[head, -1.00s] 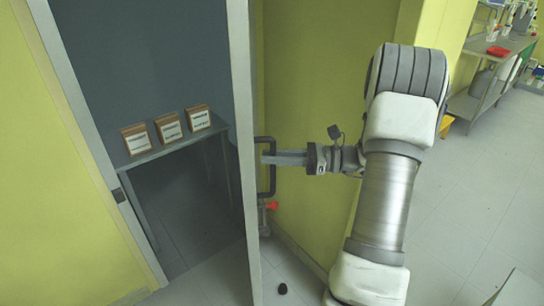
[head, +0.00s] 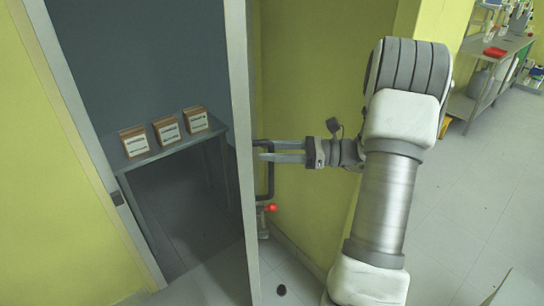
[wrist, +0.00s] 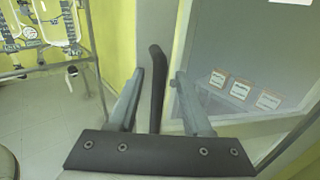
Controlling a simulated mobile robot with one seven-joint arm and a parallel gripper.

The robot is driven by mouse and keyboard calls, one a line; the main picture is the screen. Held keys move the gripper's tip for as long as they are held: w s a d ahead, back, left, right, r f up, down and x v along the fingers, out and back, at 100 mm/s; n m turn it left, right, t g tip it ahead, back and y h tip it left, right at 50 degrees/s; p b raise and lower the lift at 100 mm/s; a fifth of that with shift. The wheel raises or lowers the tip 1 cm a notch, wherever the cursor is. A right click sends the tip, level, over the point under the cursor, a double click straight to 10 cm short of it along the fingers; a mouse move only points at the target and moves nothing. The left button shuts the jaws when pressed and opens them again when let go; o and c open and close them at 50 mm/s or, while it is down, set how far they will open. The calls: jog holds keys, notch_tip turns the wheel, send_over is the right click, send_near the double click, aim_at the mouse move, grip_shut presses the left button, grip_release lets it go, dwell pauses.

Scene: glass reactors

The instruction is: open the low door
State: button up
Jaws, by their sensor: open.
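The door (head: 240,140) stands open in the head view, seen nearly edge-on, with the doorway to its left. Its dark bar handle (head: 269,184) is on the right face of the door. My gripper (head: 262,150) reaches in from the right at the upper part of the handle, its two fingers apart. In the wrist view the handle (wrist: 157,90) stands between the open fingers (wrist: 161,74), with a visible gap on each side. The fingers do not grip it.
Inside the doorway a table (head: 160,156) bears three boxes (head: 166,131). A yellow-green wall (head: 305,190) lies behind the handle. A small dark object (head: 281,290) is on the floor by the door. Open floor (head: 475,200) lies to the right.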

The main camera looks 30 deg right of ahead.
jog(key=s+d+r+p, duration=0.2)
jog(key=s+d+r, duration=0.5)
jog(key=s+r, duration=0.1)
jog(key=shift+s+d+r, duration=0.25)
jog(key=shift+s+d, duration=0.1)
jog(key=shift+s, duration=0.1)
jog(key=shift+c, duration=0.3)
